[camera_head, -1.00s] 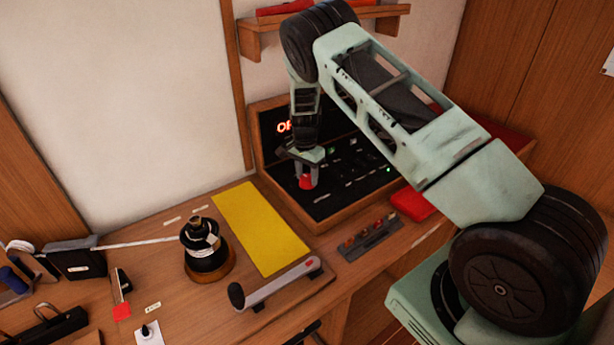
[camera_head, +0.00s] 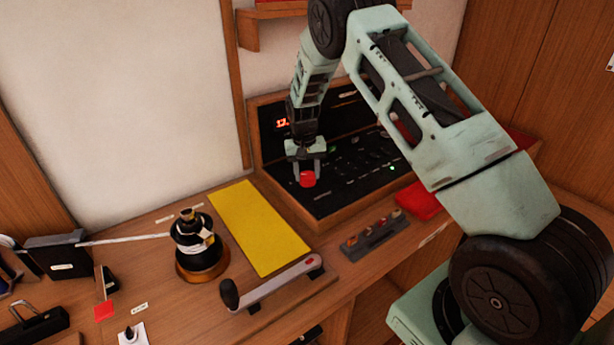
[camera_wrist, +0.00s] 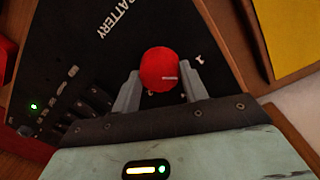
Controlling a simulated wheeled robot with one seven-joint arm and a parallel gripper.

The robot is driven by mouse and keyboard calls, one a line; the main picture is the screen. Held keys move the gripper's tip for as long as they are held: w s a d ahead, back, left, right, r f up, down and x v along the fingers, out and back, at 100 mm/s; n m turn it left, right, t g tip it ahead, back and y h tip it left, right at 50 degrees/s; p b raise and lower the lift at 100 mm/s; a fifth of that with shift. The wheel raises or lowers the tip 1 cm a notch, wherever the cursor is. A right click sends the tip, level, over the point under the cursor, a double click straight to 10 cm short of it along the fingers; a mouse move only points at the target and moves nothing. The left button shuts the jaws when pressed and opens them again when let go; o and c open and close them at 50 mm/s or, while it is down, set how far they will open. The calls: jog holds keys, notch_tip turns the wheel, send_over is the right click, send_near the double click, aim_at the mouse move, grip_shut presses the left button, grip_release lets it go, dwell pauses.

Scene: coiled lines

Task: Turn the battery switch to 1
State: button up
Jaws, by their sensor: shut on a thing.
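The battery switch is a round red knob (camera_head: 307,179) on the black panel (camera_head: 335,200) set in a wooden case. In the wrist view the red knob (camera_wrist: 159,69) sits between the two grey fingers of my gripper (camera_wrist: 159,90), which is shut on it. A pale mark on the knob points right. The word BATTERY and a "1" are printed on the panel beside it. Another small mark below is partly hidden by the fingers. In the head view my gripper (camera_head: 307,170) comes down on the knob from above.
The panel carries several small switches and a green light (camera_head: 392,168). A red display (camera_head: 282,123) on the case's back is partly covered by my arm. A yellow sheet (camera_head: 258,228), a winch (camera_head: 200,245), a crank handle (camera_head: 275,284) and a grey rack (camera_head: 374,236) lie nearby.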

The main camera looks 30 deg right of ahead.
aim_at(304, 175)
jog(key=shift+n+b, duration=0.3)
jog(key=shift+n, duration=0.6)
jog(key=o, duration=1)
jog(key=r+b, duration=0.1)
jog(key=r, duration=0.4)
jog(key=r+b, duration=0.1)
jog(key=r, duration=0.5)
jog(key=a+r+b, duration=0.1)
jog(key=r, duration=0.5)
jog(key=shift+w+r+b, duration=0.15)
jog(key=shift+r+b, duration=0.1)
jog(key=shift+b, duration=0.1)
